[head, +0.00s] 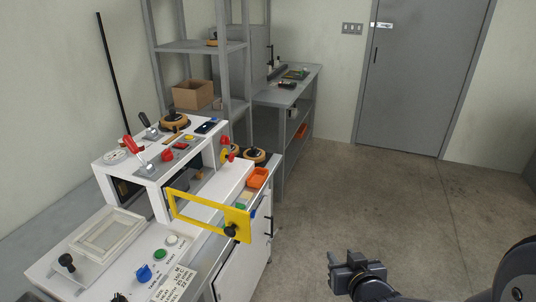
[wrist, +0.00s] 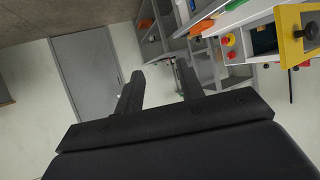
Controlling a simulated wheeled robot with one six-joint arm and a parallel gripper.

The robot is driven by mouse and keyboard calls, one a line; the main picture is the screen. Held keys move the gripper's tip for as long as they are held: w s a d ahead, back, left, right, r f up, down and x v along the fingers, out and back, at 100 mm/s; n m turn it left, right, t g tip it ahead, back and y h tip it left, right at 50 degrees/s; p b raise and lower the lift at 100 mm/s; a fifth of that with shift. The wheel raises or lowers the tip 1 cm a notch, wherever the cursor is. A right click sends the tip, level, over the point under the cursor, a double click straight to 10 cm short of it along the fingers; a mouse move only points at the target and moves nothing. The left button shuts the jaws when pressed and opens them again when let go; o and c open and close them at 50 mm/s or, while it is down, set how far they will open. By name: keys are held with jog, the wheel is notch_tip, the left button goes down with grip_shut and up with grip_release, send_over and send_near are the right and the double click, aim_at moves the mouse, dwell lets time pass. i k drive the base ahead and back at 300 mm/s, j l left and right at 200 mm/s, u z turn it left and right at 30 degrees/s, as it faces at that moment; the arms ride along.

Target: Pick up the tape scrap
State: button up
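I cannot make out the tape scrap for certain. A small tan strip (head: 173,137) lies on top of the white box former (head: 228,188), close to a tan and black roll (head: 175,121), and it may be the scrap. My gripper (head: 345,263) is at the lower middle right of the head view, over the open floor and well apart from the machine. In the wrist view my gripper (wrist: 158,88) has its two fingers spread, with nothing between them.
A yellow frame (head: 210,213) with a black knob juts from the machine's right side. An orange tray (head: 258,177) sits behind it. A cardboard box (head: 193,94) stands on a grey shelf. A grey bench (head: 285,87) and door (head: 409,75) are at the back. The floor (head: 390,190) is clear.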

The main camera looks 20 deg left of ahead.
aim_at(199, 174)
jog(key=i+u, duration=0.2)
jog(key=i, duration=0.2)
jog(key=i+l+u, duration=0.2)
jog(key=i, duration=0.2)
jog(key=i+l+u, duration=0.2)
jog(key=i, duration=0.2)
jog(key=i+j+u, duration=0.1)
jog(key=u, duration=0.3)
jog(key=i+u, duration=0.5)
jog(key=u, duration=0.25)
